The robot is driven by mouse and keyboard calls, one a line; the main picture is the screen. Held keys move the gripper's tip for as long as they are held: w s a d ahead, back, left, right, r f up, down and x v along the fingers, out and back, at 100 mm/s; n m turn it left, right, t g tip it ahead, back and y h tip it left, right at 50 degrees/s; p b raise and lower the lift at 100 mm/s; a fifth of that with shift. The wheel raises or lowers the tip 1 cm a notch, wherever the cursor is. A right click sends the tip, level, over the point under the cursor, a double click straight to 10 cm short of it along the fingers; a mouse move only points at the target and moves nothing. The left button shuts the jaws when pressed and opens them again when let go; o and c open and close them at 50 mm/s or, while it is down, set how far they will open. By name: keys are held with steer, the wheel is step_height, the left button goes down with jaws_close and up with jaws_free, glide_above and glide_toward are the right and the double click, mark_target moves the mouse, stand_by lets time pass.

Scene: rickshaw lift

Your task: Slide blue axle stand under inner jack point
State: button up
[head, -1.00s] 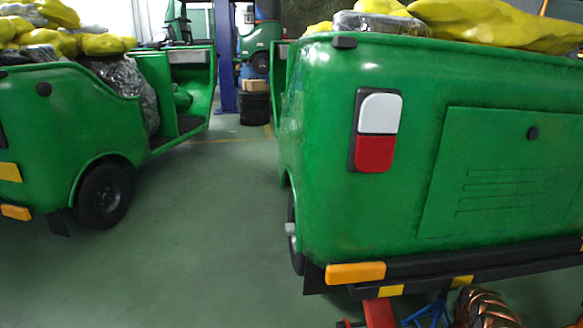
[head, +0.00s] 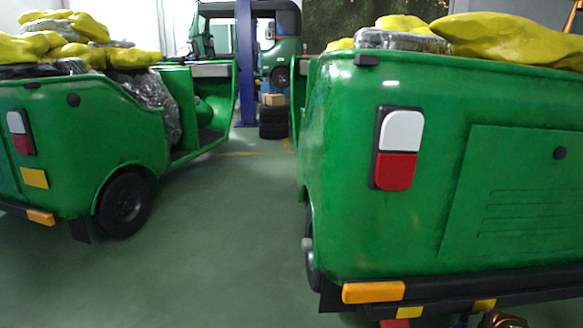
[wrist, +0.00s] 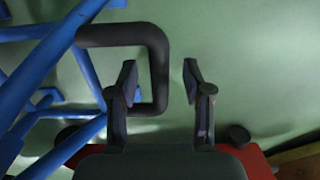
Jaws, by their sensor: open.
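The blue axle stand (wrist: 40,75) fills the left of the wrist view, its legs slanting. A black loop handle (wrist: 159,75) sticks out from it to the right. My gripper (wrist: 160,78) is open, with one finger on each side of the loop's right bar; I see no firm grip on it. In the head view only a sliver of blue shows at the bottom edge, under the rear bumper (head: 530,285) of the right green rickshaw (head: 340,160). The inner jack point cannot be made out; the rickshaw's underside is hidden.
A red part (wrist: 255,160) with dark round ends lies below the fingers in the wrist view. A second green rickshaw (head: 70,150) stands at left. Open green floor (head: 220,230) lies between them. A blue post (head: 246,60) and stacked tyres (head: 272,120) stand behind.

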steer(key=shift+r+p, duration=2.6)
steer(key=shift+r, duration=1.65)
